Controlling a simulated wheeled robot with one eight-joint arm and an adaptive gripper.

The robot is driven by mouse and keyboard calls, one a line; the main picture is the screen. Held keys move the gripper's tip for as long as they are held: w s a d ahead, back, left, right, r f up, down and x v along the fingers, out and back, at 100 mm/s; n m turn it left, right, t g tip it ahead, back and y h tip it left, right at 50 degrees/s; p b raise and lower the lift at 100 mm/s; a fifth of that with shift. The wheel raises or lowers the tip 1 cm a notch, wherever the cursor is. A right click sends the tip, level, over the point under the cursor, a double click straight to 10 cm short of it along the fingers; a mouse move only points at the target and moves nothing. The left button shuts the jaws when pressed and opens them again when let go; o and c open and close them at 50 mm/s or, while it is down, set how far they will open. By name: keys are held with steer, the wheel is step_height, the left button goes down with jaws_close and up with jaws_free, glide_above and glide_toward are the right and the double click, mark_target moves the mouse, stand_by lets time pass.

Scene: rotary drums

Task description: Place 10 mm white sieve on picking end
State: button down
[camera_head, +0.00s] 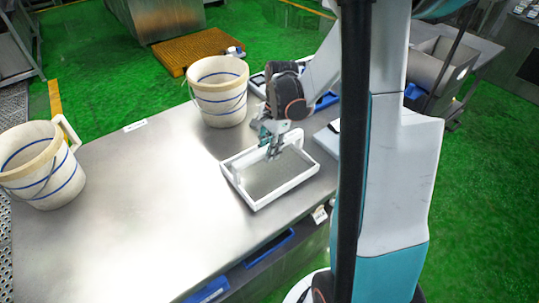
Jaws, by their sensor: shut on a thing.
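The white sieve (257,204) is a shallow rectangular frame with a grey mesh. It is at the right part of the steel table (140,215), close to the front edge. My gripper (272,153) is over the sieve and shut on its far rim. I cannot tell whether the sieve rests on the table or is held just above it. The mesh size cannot be read, and my gripper hides part of the far rim.
A white bucket with blue stripes (218,97) stands behind the sieve. A white jug (40,170) stands at the left edge. Blue items (326,101) lie behind my arm. A blue tray (268,248) shows below the tabletop.

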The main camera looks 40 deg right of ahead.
steer(key=shift+f, duration=0.9)
steer(key=shift+f+b, duration=0.2)
steer(key=shift+b, duration=0.1)
steer(key=c, duration=1.4)
jaws_free()
steer(key=shift+r, duration=0.1)
steer(key=r+p, duration=0.1)
steer(key=r, duration=0.3)
steer(key=d+r+p, duration=0.1)
steer(key=r, duration=0.3)
steer(key=r+p, duration=0.1)
steer(key=r, duration=0.3)
steer(key=shift+d+p, duration=0.3)
steer(key=shift+d, duration=0.1)
